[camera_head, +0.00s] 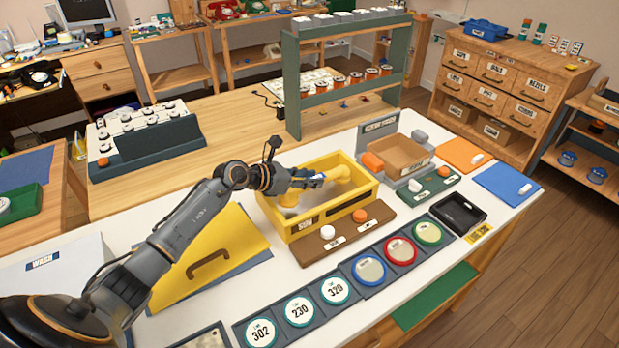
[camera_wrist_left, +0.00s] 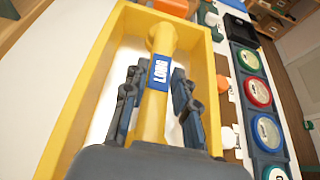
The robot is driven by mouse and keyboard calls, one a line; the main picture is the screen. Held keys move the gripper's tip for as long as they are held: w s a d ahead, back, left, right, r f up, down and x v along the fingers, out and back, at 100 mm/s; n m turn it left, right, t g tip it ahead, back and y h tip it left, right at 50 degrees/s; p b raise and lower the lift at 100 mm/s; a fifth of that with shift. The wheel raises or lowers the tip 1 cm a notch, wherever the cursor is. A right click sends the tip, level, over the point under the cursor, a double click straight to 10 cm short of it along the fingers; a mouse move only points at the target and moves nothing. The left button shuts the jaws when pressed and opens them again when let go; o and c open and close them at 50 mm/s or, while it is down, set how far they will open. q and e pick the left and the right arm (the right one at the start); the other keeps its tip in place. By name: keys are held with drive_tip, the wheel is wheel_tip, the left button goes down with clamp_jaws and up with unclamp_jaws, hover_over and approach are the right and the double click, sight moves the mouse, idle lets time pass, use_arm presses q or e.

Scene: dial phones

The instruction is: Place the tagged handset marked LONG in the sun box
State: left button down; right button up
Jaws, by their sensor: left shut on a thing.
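The yellow handset (camera_wrist_left: 152,118) has a blue tag reading LONG (camera_wrist_left: 160,72). My left gripper (camera_wrist_left: 154,100) is shut on it, with fingers on both sides of its grip. I cannot tell whether the handset touches the floor. My right gripper is not in view.
A brown board (camera_head: 342,239) with two knobs is in front, then a row of round dials (camera_head: 369,270). A cardboard box (camera_head: 403,154) and a black tray (camera_head: 459,213) stand to the right.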

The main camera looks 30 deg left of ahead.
use_arm(q)
drive_tip(key=shift+f+b, duration=0.45)
drive_tip(key=shift+f, duration=0.1)
drive_tip(key=c, duration=1.1)
unclamp_jaws()
drive_tip(key=shift+o, duration=0.2)
drive_tip(key=shift+r, duration=0.2)
drive_tip(key=shift+r+p, duration=0.45)
drive_tip(key=shift+p, duration=0.2)
drive_tip(key=shift+b+v, duration=0.95)
drive_tip(key=shift+v, duration=5.1)
